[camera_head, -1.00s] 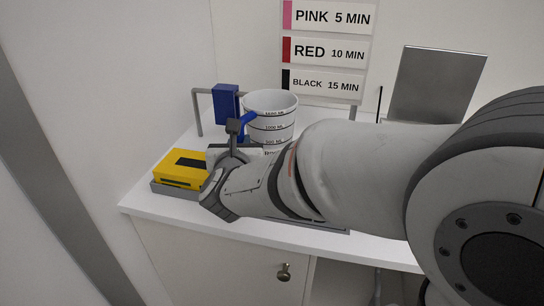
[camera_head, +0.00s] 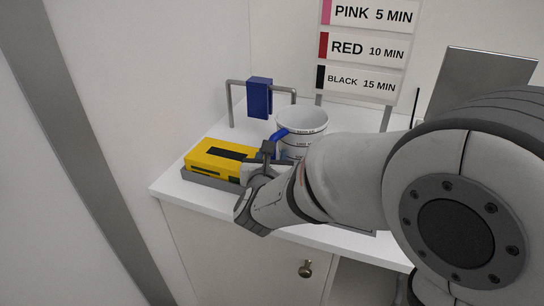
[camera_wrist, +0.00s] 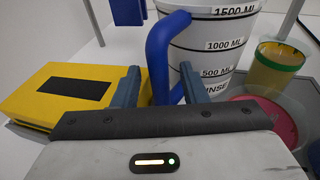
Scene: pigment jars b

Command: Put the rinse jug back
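The rinse jug (camera_head: 303,121) is a white, tapered vessel with black volume marks and a blue handle. It stands upright on the white counter area, and its lower part is hidden by my arm in the head view. In the wrist view the jug (camera_wrist: 215,45) is close ahead, its handle (camera_wrist: 160,55) facing me. My gripper (camera_head: 266,155) is at the handle side of the jug. In the wrist view my gripper (camera_wrist: 160,88) is open, its two fingers apart with the handle showing between them. Whether either finger touches the handle cannot be told.
A yellow box (camera_head: 216,158) on a grey base is left of my gripper. A blue holder (camera_head: 259,97) hangs on a grey rail behind. In the wrist view a yellow-green jar (camera_wrist: 275,68) and a pink-red dish (camera_wrist: 262,110) are to the right. The counter's front edge is close.

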